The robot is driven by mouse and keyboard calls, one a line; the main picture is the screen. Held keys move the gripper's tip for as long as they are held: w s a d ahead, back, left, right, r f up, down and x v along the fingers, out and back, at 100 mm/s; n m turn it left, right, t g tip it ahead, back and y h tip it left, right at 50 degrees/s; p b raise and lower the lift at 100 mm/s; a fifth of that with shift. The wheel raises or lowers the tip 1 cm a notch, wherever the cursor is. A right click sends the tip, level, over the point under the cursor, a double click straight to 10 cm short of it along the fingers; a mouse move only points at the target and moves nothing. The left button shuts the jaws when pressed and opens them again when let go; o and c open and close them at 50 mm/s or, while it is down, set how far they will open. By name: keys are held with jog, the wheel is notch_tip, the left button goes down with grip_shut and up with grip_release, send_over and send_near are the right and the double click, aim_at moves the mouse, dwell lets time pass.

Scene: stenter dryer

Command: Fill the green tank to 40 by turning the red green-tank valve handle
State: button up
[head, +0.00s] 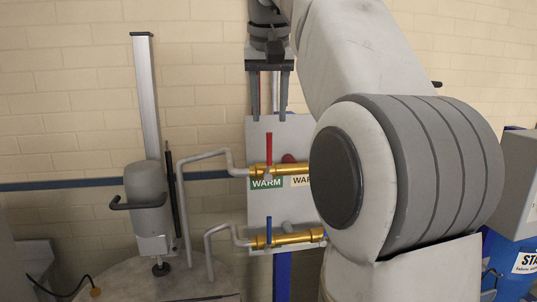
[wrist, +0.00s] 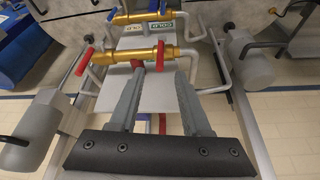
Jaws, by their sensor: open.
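The red green-tank valve handle (head: 268,150) stands upright on the upper brass pipe in the head view, above a green WARM label (head: 266,183). My gripper (head: 268,114) is open, pointing down, just above the handle in that picture. In the wrist view, the open gripper (wrist: 157,76) has its two fingers apart in front of the upper brass pipe (wrist: 130,57). A red part (wrist: 161,58) shows between the fingertips; contact cannot be told. No green tank or level reading can be made out.
A lower brass pipe (head: 285,239) carries a blue handle (head: 268,231). Grey bent pipes (head: 205,155) and a grey cylinder (head: 146,185) stand to the left. My arm covers the panel's right side.

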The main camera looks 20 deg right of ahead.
aim_at(269, 137)
jog(key=b+x, duration=0.1)
jog(key=x, duration=0.8)
jog(key=shift+b, duration=0.3)
grip_shut()
dwell(0.9)
